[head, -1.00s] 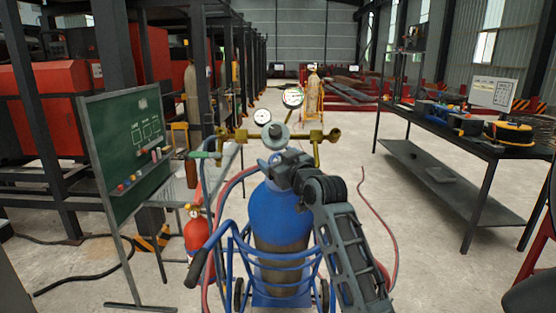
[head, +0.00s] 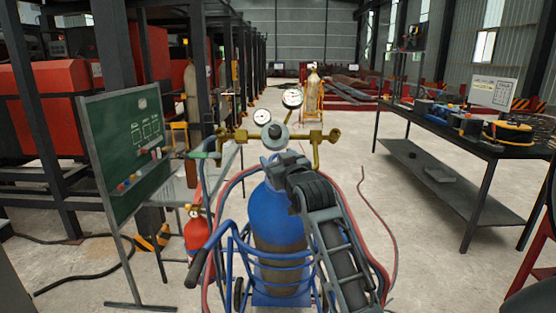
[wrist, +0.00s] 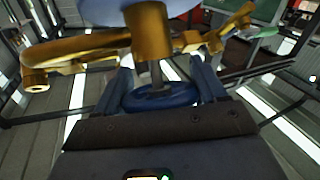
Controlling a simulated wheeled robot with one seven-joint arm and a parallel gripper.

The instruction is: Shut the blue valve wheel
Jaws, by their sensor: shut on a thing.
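The blue valve wheel (wrist: 160,97) sits under the brass valve body (wrist: 149,32) in the wrist view, with its stem rising from the middle. My gripper (wrist: 163,90) has one finger on each side of the wheel and is shut on it. In the head view, my gripper reaches the top of the blue gas cylinder (head: 278,215) from the right, just below the brass regulator bar (head: 318,137). The wheel is mostly hidden there by my gripper and the fittings.
Two round gauges, the left one (head: 262,117) and the right one (head: 292,98), stand above the regulator. A blue cart (head: 250,262) holds the cylinder. A chalkboard (head: 122,155) stands left, a workbench (head: 450,150) right. Red hoses (head: 378,225) run close beside my arm.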

